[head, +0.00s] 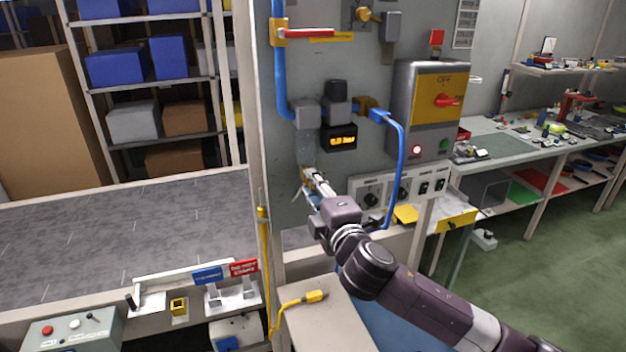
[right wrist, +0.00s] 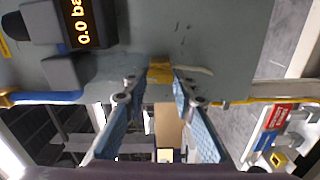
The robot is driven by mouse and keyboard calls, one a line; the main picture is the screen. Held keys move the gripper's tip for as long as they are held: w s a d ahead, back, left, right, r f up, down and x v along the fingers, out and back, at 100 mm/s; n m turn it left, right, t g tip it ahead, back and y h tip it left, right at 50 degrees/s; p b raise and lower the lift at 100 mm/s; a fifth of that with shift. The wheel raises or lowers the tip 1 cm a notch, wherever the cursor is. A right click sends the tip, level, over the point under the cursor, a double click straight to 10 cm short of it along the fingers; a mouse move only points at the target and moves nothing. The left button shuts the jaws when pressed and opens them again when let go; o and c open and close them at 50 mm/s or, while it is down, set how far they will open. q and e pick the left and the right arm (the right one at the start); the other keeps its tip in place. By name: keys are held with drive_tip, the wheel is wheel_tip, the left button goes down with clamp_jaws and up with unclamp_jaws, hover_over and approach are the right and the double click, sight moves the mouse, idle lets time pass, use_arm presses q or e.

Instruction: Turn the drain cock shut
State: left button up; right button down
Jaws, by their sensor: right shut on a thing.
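The drain cock (right wrist: 160,73) is a small brass-yellow piece on the grey panel, seen in the right wrist view between my right fingertips. My right gripper (right wrist: 164,82) is shut on it, with a blue-padded finger on either side. In the head view my right gripper (head: 308,178) reaches the panel below the amber pressure display (head: 343,141), and the cock is hidden there. In the right wrist view the display (right wrist: 80,22) reads 0.0. My left gripper is not in view.
A blue pipe (head: 398,165) runs down just right of my gripper. A switch box (head: 430,108) with a red knob and a row of sockets and switches (head: 425,184) are to the right. A red-handled valve (head: 305,33) is above. The conveyor (head: 120,230) lies left.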

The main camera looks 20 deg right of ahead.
drive_tip(key=shift+f+n, duration=0.1)
drive_tip(key=shift+n, duration=0.5)
drive_tip(key=c, duration=1.6)
unclamp_jaws()
drive_tip(key=shift+s, duration=0.15)
drive_tip(key=s, duration=1.1)
drive_tip(key=shift+s+d, duration=0.2)
drive_tip(key=shift+s, duration=0.2)
